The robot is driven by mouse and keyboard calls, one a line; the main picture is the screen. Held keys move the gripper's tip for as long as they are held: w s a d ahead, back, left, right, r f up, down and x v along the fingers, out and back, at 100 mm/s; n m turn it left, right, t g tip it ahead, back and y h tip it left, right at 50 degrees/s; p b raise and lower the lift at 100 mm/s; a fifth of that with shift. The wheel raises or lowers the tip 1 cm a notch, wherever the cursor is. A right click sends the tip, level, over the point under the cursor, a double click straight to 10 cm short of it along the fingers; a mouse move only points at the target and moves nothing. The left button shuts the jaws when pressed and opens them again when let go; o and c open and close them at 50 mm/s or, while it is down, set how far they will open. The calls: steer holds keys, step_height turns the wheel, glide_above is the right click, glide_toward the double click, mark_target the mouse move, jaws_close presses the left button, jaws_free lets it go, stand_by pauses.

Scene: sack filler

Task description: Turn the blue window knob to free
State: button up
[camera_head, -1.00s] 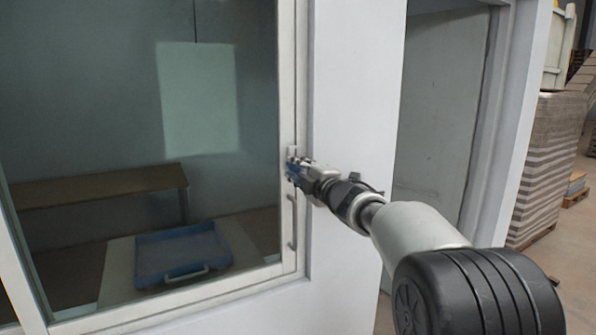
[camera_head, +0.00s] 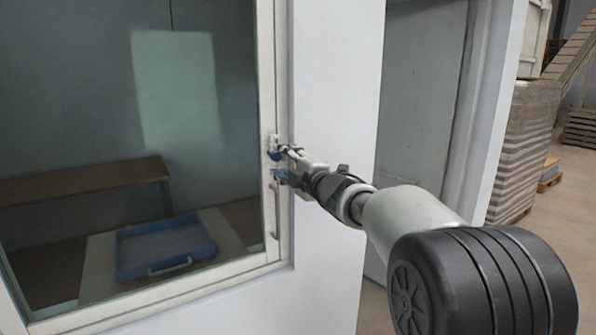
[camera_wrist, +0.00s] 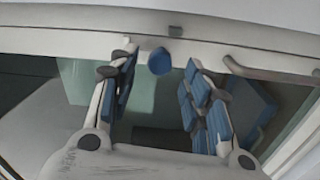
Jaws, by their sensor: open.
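The blue window knob (camera_wrist: 159,61) sits on the window's white frame. In the wrist view it shows between the tips of my gripper's two fingers (camera_wrist: 162,75), with a gap on either side, so it looks untouched. In the head view the knob (camera_head: 274,156) is a small blue spot on the right upright of the window frame, next to my gripper (camera_head: 281,166). My gripper is open and empty, with blue pads on its fingers. The knob's exact turn is too small to read.
A curved pull handle (camera_head: 273,208) is on the same frame below the knob; it also shows at the right in the wrist view (camera_wrist: 270,70). Behind the glass are a blue tray (camera_head: 165,246) and a brown bench (camera_head: 80,181). White wall (camera_head: 335,90) lies right of the window.

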steer(key=v, duration=0.9)
steer(key=shift+s+d+r, duration=0.1)
steer(key=shift+s+d, duration=0.05)
